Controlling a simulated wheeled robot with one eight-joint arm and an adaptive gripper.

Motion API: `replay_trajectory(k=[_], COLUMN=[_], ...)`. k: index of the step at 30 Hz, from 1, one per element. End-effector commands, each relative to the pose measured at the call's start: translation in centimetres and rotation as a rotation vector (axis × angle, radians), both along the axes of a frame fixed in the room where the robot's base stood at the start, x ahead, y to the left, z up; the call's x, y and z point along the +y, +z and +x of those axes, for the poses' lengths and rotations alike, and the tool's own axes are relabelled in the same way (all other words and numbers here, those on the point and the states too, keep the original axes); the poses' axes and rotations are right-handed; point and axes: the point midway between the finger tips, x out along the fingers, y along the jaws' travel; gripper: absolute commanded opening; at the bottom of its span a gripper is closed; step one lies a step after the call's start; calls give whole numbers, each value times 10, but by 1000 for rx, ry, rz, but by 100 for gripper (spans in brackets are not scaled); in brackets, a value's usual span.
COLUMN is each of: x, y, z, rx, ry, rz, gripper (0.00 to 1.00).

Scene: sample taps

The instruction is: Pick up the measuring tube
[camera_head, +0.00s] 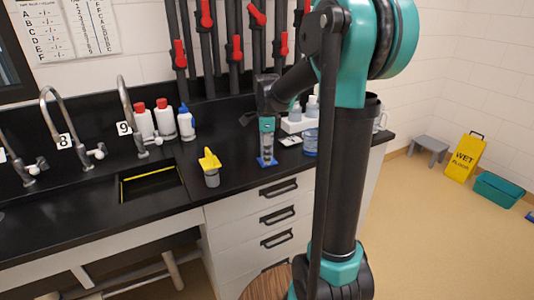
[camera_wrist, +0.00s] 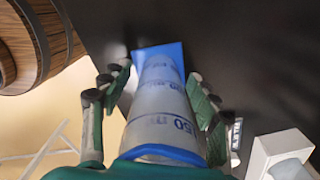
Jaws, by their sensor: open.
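The measuring tube (camera_head: 267,155) stands upright on its blue base on the black counter, left of my arm. In the wrist view the clear tube (camera_wrist: 160,105) has dark graduation marks, a blue rim near the bottom of the picture and a blue base at the top. My gripper (camera_wrist: 158,82) is open, with one finger on each side of the tube. A small gap seems to show on the left; contact on the right I cannot tell. In the head view my gripper (camera_head: 267,122) is over the tube and hides its top.
A blue-rimmed clear beaker (camera_head: 310,143) and a white bottle rack (camera_head: 297,122) are close right of the tube. A yellow-topped bottle (camera_head: 210,168) stands to the left, beside the sink (camera_head: 152,183). Pipes with red valves (camera_head: 237,48) rise behind. The counter's front edge is near.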

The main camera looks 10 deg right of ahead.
Motion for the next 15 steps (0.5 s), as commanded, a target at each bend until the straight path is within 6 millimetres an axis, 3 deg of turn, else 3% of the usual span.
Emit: replay_trajectory(k=[3,15], x=[0,0], y=[0,0], z=[0,0], rx=[0,0], ry=[0,0], rz=[0,0], gripper=[58,9])
